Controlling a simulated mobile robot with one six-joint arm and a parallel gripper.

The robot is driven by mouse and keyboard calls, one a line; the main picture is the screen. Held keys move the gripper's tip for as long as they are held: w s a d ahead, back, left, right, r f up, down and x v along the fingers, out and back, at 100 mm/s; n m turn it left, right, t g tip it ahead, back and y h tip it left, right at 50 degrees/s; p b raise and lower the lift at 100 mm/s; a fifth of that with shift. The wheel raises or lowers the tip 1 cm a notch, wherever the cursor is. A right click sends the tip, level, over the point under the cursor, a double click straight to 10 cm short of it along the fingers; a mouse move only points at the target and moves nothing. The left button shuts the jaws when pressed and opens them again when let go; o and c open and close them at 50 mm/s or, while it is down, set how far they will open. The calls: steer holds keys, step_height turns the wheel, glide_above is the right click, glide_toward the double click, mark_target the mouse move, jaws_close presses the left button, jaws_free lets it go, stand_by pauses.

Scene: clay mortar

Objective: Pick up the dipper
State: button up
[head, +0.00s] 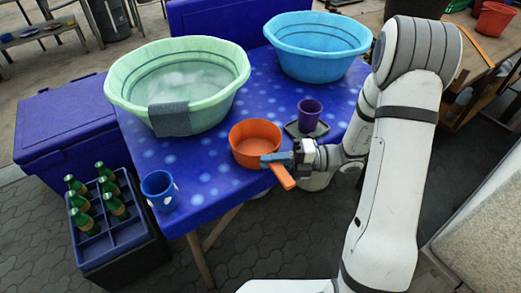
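The dipper (255,136) is an orange round cup with a straight handle (284,177). It is upright on the blue spotted table (205,182) near its front edge, with the handle pointing towards me and out over that edge. My gripper (277,158) comes in from the right. Its blue-grey fingers lie across the handle, close to the cup. The fingers overlap in this view, so I cannot tell whether they are closed on the handle or apart around it.
A green basin (215,106) with water and a grey cloth (170,119) over its rim stands at left, a blue basin (318,66) behind. A purple cup (310,108) stands on a dark tray (291,128) near my gripper. A blue mug (159,190) stands at the front left.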

jaws_close()
